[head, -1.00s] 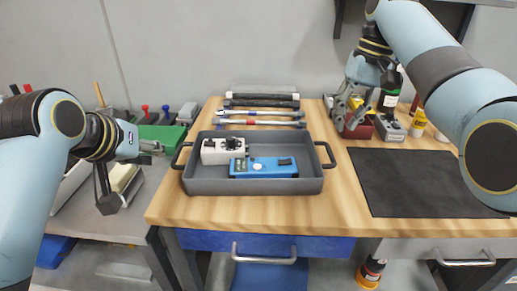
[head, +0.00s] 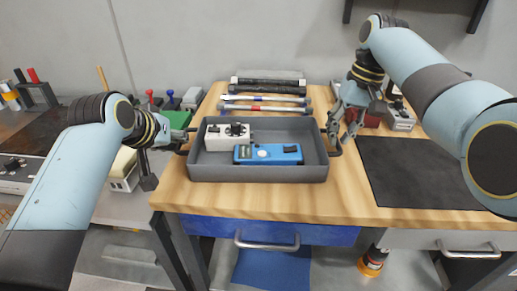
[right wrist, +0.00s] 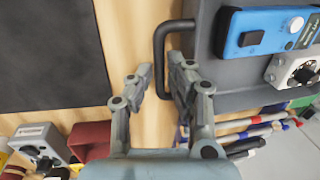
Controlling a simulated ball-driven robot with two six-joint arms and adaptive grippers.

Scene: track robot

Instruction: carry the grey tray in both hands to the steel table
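The grey tray (head: 258,173) rests on the wooden workbench and holds a white box with black knobs (head: 228,136) and a blue meter (head: 268,154). My left gripper (head: 186,140) is at the tray's left handle; its fingertips are too small and covered to tell whether they are open. My right gripper (head: 337,130) is at the right handle. In the right wrist view, the fingers of my right gripper (right wrist: 161,65) stand apart, with the dark handle (right wrist: 160,45) between them. A grey metal-looking table (head: 112,209) stands at the left, possibly the steel table.
Several long tools (head: 265,98) lie behind the tray. A black mat (head: 420,172) lies to its right. A grey device (head: 398,117) stands behind the mat. The left table carries a green case (head: 176,119) and other items. A drawer handle (head: 267,242) sticks out below the bench.

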